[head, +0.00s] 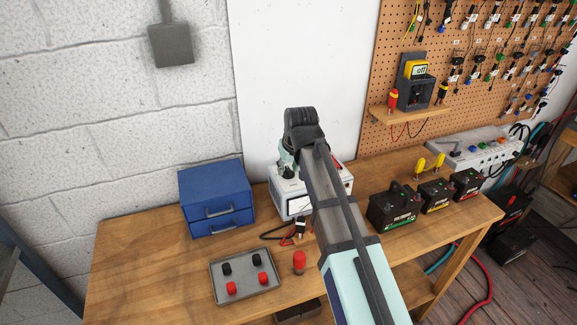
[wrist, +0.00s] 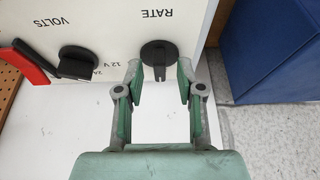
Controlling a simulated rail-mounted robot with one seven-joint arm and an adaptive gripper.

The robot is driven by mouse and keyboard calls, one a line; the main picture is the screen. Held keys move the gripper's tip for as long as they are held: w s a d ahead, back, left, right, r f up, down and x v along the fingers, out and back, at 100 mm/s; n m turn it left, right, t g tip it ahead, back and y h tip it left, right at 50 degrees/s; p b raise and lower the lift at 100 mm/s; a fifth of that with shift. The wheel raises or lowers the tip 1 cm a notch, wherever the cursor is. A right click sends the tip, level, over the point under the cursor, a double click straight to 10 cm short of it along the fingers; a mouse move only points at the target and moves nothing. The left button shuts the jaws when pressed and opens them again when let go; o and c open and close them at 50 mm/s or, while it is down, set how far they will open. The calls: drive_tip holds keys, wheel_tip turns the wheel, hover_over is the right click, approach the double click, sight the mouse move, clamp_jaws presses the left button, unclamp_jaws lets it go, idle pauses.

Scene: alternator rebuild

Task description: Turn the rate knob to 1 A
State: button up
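The white charger box (head: 290,197) stands on the bench, mostly hidden behind my arm in the head view. In the wrist view its panel (wrist: 115,20) is upside down, with the black rate knob (wrist: 158,55) under the word RATE. The knob's narrow tab points down in the picture. A "2A" mark shows left of it; I cannot make out a 1 A mark. My gripper (wrist: 160,75) is open, its fingertips left and right of the knob's lower part, with gaps on both sides. Contact is not visible. In the head view my arm hides the knob.
A second black knob (wrist: 74,62) by VOLTS and a red handle (wrist: 35,62) are left of the rate knob. A blue drawer box (head: 216,197) stands beside the charger. A grey tray (head: 262,289) of caps and several batteries (head: 392,207) are also on the bench.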

clamp_jaws()
drive_tip(key=shift+n, duration=0.4)
drive_tip(key=n+y, duration=0.1)
drive_tip(key=n, duration=0.1)
drive_tip(key=n+g+y, duration=0.1)
drive_tip(key=n, duration=0.2)
drive_tip(key=shift+w+d, duration=0.1)
drive_tip(key=shift+w, duration=0.1)
drive_tip(key=n+g, duration=0.1)
drive_tip(key=n, duration=0.2)
drive_tip(key=n+g, duration=0.1)
drive_tip(key=n, duration=0.2)
drive_tip(key=shift+y, duration=0.3)
drive_tip(key=shift+g, duration=0.3)
unclamp_jaws()
